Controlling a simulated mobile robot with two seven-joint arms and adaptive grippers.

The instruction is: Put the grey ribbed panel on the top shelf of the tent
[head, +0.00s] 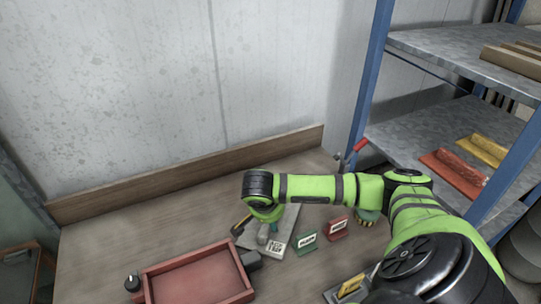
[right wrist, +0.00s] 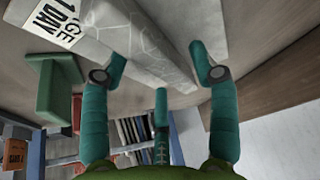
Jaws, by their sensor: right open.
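A pale grey piece with a raised honeycomb-like pattern (right wrist: 140,42) lies in front of my right gripper (right wrist: 158,68) in the right wrist view. It looks like the grey ribbed panel, though I cannot be sure. The teal fingers are spread apart around its near end and are not closed on it. In the head view my right wrist points down over the table, and the gripper (head: 265,214) is mostly hidden under it, beside a small grey object (head: 263,234). My left gripper is not in view. I cannot make out a tent or its top shelf.
A red tray (head: 241,297) stands on the wooden table (head: 110,230). A white label sign (head: 277,247), a green sign (head: 307,244) and a red sign (head: 337,229) stand near the gripper. A blue-framed rack (head: 425,133) with goods stands at right. The table's left side is clear.

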